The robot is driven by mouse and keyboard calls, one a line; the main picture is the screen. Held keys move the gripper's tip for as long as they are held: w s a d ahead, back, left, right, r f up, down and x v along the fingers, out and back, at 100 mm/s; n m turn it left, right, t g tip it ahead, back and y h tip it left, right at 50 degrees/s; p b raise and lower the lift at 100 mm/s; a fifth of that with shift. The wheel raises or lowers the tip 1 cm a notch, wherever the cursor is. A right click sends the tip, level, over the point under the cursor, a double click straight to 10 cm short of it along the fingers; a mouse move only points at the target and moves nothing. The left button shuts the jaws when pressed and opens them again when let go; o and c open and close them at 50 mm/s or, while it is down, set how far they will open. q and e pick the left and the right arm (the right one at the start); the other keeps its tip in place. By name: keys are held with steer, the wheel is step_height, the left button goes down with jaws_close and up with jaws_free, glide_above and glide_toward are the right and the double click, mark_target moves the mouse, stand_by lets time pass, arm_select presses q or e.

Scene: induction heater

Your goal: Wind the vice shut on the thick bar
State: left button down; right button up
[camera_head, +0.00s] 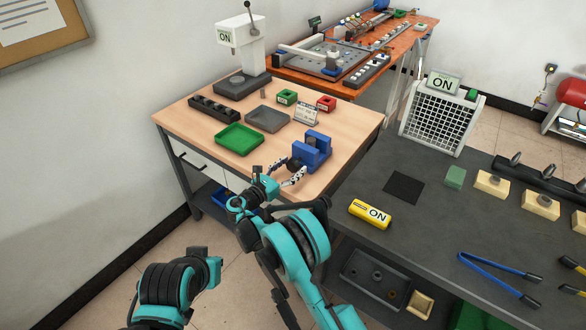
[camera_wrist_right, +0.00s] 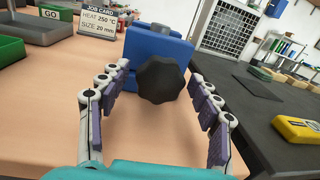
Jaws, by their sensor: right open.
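The blue vice (camera_head: 318,155) stands near the front right edge of the wooden bench. In the right wrist view its blue body (camera_wrist_right: 158,48) is straight ahead, with a dark faceted knob (camera_wrist_right: 162,80) facing me. A short grey round piece (camera_wrist_right: 160,28) shows at the top of the vice; I cannot tell whether it is the thick bar. My right gripper (camera_head: 287,172) is open, its fingers on either side of the knob with gaps visible. It also shows in the right wrist view (camera_wrist_right: 160,88). My left gripper is not in view, only part of that arm.
A green tray (camera_head: 239,138), a grey tray (camera_head: 267,119) and a job card (camera_head: 306,114) reading 250 °C and 20 mm share the bench. A press (camera_head: 242,50) stands behind.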

steer(key=shift+w+d, duration=0.25)
steer(key=shift+w, duration=0.05)
steer(key=c, duration=1.2)
steer(key=shift+o, duration=0.2)
